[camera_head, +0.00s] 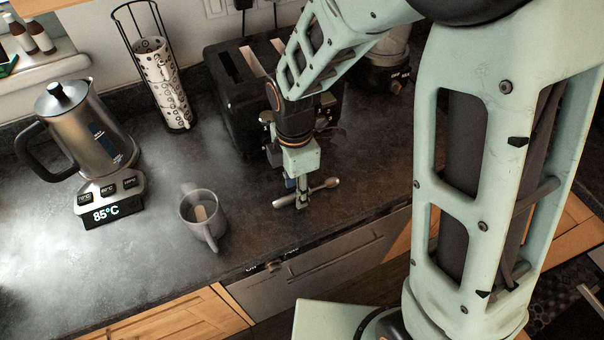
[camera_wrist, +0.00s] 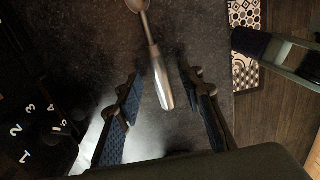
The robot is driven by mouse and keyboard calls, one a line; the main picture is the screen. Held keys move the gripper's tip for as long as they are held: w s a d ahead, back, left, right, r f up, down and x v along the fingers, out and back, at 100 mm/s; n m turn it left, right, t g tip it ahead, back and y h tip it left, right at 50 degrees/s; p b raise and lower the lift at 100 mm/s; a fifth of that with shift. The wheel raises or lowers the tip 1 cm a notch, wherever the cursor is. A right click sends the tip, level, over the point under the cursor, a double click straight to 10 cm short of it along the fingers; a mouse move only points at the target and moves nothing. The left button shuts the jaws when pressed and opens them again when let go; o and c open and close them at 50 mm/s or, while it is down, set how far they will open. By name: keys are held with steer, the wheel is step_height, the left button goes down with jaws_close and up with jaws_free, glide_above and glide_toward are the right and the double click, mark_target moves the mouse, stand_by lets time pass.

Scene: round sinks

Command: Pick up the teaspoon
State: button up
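The teaspoon (camera_head: 319,188) is silver and lies on the dark counter under my gripper (camera_head: 297,192), near the counter's front edge. In the wrist view the teaspoon (camera_wrist: 156,70) runs from its bowl at the top edge down to its thick handle end. My gripper (camera_wrist: 165,108) is open there, with a blue-padded finger on each side of the handle end. A gap shows between the handle and each finger. In the head view the fingers hide part of the spoon's middle.
A grey mug (camera_head: 212,235) stands left of my gripper, and a kettle (camera_head: 85,130) on its base is farther left. A black toaster (camera_head: 232,105) stands close behind my gripper, with a patterned cup stack (camera_head: 160,75) to its left. The counter's front edge is close.

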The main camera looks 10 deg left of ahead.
steer(key=shift+f, duration=0.65)
steer(key=shift+c, duration=0.5)
jaws_close()
steer(key=shift+r, duration=0.15)
